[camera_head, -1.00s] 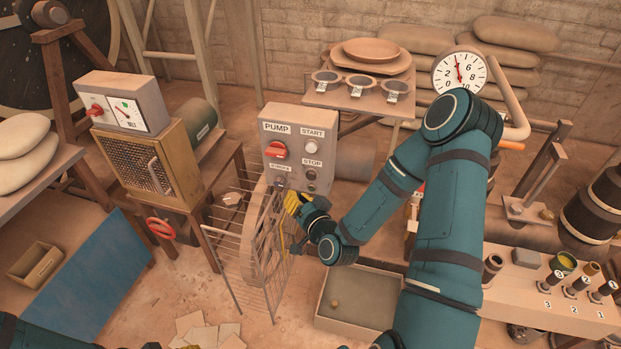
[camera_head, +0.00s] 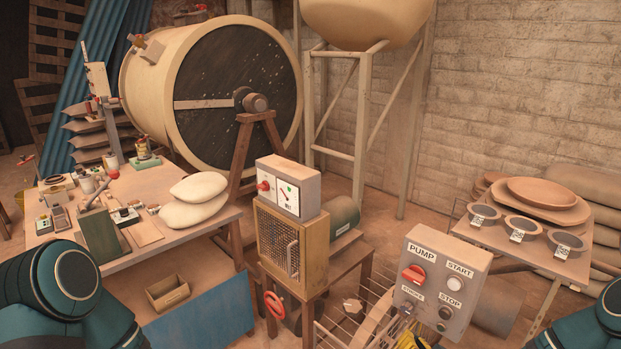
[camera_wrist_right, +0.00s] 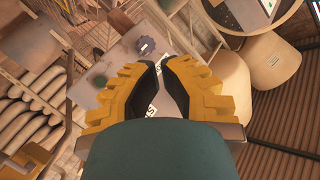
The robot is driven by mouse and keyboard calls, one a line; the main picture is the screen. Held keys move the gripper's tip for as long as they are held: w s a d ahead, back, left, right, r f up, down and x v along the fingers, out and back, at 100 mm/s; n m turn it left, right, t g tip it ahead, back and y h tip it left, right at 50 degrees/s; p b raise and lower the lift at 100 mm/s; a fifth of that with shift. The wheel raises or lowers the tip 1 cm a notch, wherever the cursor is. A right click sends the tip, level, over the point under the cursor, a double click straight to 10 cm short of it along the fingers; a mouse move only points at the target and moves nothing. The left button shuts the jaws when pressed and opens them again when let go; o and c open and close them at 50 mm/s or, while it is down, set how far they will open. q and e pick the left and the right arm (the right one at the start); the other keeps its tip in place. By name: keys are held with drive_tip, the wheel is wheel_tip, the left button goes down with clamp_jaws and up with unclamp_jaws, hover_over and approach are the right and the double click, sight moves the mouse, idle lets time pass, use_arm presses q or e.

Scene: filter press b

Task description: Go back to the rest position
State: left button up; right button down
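My right gripper (camera_head: 410,341) shows only as a bit of yellow at the bottom edge of the head view, just below the pump control box (camera_head: 440,275). In the right wrist view its two yellow fingers with black pads (camera_wrist_right: 161,64) are a little apart, with nothing held between them. Part of the labelled grey box shows in the gap, beyond the fingers. My right arm (camera_head: 590,325) is at the lower right corner of the head view. My left arm (camera_head: 65,290) fills the lower left corner, and its gripper is out of view.
A wooden bench with tools (camera_head: 150,205) stands at the left, beside a large drum (camera_head: 235,90). A mesh-fronted box (camera_head: 290,245) carries a grey meter box (camera_head: 290,187). A wire rack (camera_head: 350,322) is left of the pump box. A table with bowls (camera_head: 545,262) stands right.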

drive_tip(key=s+a+f+n+g+y, duration=0.2)
drive_tip(key=s+a+f+n+g, duration=0.1)
drive_tip(key=s+a+f+g, duration=0.3)
drive_tip(key=s+a+f+n+g+y, duration=0.2)
drive_tip(key=s+a+f+g, duration=0.4)
drive_tip(key=s+a, duration=0.4)
drive_tip(key=shift+a+f+n+g, duration=0.35)
drive_tip(key=shift+a+n+g, duration=0.15)
drive_tip(key=shift+a+g, duration=0.2)
drive_tip(key=shift+s, duration=0.1)
